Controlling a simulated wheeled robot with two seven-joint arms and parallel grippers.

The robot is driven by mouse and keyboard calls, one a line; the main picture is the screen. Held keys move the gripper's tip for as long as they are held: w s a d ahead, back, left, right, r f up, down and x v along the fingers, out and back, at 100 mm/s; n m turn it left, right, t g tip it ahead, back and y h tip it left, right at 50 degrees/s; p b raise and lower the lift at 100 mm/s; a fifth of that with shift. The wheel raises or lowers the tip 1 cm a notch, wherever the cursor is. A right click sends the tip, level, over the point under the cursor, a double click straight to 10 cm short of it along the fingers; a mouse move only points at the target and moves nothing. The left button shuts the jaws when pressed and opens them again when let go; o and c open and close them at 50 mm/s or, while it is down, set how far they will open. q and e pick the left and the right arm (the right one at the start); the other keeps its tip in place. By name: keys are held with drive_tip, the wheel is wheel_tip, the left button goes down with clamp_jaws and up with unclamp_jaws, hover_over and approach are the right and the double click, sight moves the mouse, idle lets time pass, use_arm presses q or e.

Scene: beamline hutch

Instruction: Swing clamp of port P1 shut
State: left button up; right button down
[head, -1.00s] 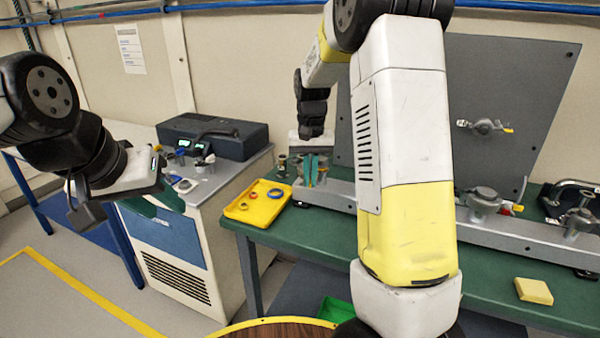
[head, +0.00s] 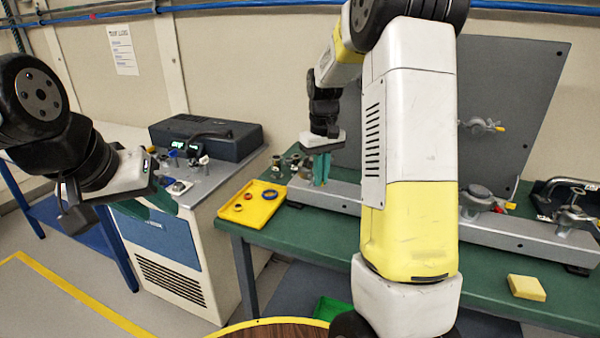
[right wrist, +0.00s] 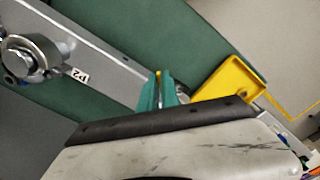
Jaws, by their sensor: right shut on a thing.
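My right gripper (head: 320,183) points down at the left end of the grey rail (head: 345,198). Its teal fingers are closed around a small yellow-tipped piece, which shows between them in the right wrist view (right wrist: 158,76). It looks like the handle of the P1 clamp. The rest of that clamp and its port are mostly hidden by the fingers and hand, so I cannot tell its angle. The clamp beside the P2 label (right wrist: 80,75) is further along the rail. My left gripper (head: 146,208) hangs empty in front of the cabinet, its teal fingers apart.
A yellow tray (head: 235,212) with rings sits left of the rail. Another port clamp (head: 477,200) and a black-handled clamp (head: 575,215) are further right. A yellow block (head: 526,287) lies on the green bench (head: 420,290). A grey panel (head: 520,100) stands behind.

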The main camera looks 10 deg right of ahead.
drive_tip(key=d+n, duration=0.1)
drive_tip(key=w+d+n, duration=0.1)
drive_tip(key=d+n, duration=0.1)
drive_tip(key=w+d+n, duration=0.1)
drive_tip(key=d+n, duration=0.1)
drive_tip(key=shift+w, duration=0.2)
drive_tip(key=shift+w+d+n, duration=0.55)
drive_tip(key=shift+n, duration=0.35)
drive_tip(key=shift+w+d+n, duration=0.5)
drive_tip(key=shift+w+n, duration=0.05)
drive_tip(key=shift+n, duration=0.35)
drive_tip(key=c, duration=1.6)
unclamp_jaws()
wheel_tip(320, 180, up, 8)
drive_tip(key=shift+f, duration=0.1)
